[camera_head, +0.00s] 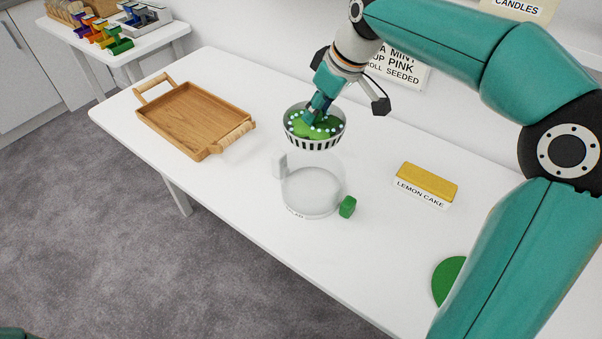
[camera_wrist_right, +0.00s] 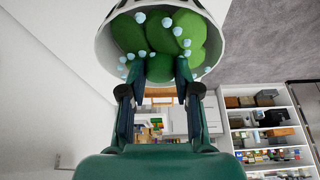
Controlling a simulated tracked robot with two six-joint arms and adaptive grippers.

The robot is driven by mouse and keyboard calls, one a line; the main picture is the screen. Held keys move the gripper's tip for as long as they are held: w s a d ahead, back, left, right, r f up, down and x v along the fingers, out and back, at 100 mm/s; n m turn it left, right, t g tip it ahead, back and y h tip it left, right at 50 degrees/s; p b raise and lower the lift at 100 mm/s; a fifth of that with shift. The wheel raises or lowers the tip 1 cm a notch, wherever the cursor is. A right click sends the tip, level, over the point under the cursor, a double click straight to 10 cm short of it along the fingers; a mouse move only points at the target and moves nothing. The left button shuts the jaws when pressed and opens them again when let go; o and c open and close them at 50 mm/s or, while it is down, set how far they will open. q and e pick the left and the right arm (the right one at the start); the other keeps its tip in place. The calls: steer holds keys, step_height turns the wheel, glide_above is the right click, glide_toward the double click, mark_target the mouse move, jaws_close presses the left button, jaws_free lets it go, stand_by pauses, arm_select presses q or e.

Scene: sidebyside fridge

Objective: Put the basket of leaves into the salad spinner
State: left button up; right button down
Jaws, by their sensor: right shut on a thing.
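The basket of leaves (camera_head: 316,143) is a slotted white basket with green leaves and pale drops inside. My right gripper (camera_head: 318,108) is shut on the basket and holds it up above the table. In the right wrist view the gripper (camera_wrist_right: 158,78) reaches the basket (camera_wrist_right: 205,30), where the fingertips meet the leaves and near rim. The salad spinner (camera_head: 312,193) is a clear round bowl with a pale handle at left and a green knob at right. It stands on the table below the basket, slightly nearer; its inside looks empty. My left gripper is not in view.
A wooden tray (camera_head: 190,120) with two handles lies at the left of the white table (camera_head: 255,82). A yellow lemon cake box (camera_head: 425,184) stands right of the spinner. A green disc (camera_head: 447,282) lies at the right, partly behind my right arm.

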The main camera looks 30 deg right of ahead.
steer(key=shift+f, duration=0.25)
step_height(320, 180, down, 19)
steer(key=shift+d+f+b, duration=0.1)
steer(key=shift+b, duration=0.45)
steer(key=c, duration=0.8)
jaws_free()
steer(key=v, duration=1.2)
